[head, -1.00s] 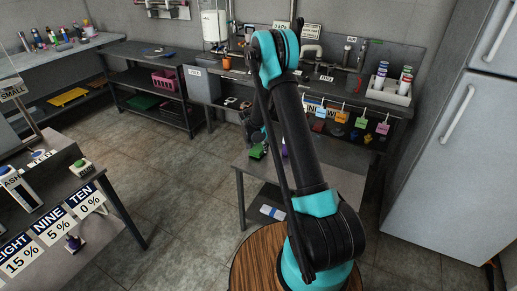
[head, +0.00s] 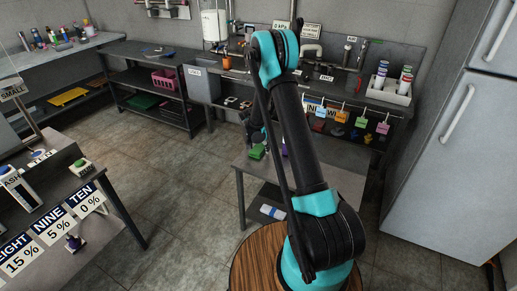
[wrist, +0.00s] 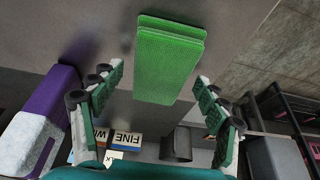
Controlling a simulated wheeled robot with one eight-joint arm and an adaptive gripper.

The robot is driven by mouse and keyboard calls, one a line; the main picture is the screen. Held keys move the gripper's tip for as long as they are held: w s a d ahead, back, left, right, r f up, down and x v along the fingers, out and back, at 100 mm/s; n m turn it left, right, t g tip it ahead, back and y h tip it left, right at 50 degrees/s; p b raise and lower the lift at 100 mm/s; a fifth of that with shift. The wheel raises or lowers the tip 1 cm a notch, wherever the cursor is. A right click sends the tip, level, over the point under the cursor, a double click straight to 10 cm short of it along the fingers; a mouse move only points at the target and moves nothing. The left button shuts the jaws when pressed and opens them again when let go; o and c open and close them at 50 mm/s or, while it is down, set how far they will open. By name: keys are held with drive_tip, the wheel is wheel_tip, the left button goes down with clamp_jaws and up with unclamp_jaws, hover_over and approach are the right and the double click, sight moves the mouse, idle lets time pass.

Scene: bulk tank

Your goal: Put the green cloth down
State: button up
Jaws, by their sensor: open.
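The green cloth (wrist: 170,60) is a folded, block-like pad. In the wrist view it lies on the grey table top (wrist: 235,25), ahead of and between the spread fingers of my gripper (wrist: 158,78). Both fingers stand apart from the cloth's sides, and nothing is held. In the head view the cloth (head: 257,152) shows small and green near the left edge of the low grey table, just below my gripper (head: 256,138). My arm hides part of that table.
A purple and white block (wrist: 45,115) lies on the table left of my gripper in the wrist view. A sink counter (head: 335,85) with hanging coloured tags stands behind. A tall fridge (head: 445,140) is at right. The floor left of the table is clear.

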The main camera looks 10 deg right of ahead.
drive_tip(key=v, duration=1.2)
drive_tip(key=s+d+r+n, duration=0.1)
drive_tip(key=s+d+r, duration=0.15)
drive_tip(key=s, duration=0.35)
drive_tip(key=s+d+r+n+y, duration=0.1)
drive_tip(key=s+r, duration=0.3)
drive_tip(key=s, duration=0.1)
drive_tip(key=s+d+r+n, duration=0.1)
drive_tip(key=s+d+r, duration=0.15)
drive_tip(key=s, duration=0.35)
drive_tip(key=s+d+n+y, duration=0.1)
drive_tip(key=s+n, duration=0.3)
drive_tip(key=s, duration=1.6)
drive_tip(key=shift+f+y, duration=0.3)
drive_tip(key=shift+y, duration=0.1)
drive_tip(key=shift+o, duration=0.5)
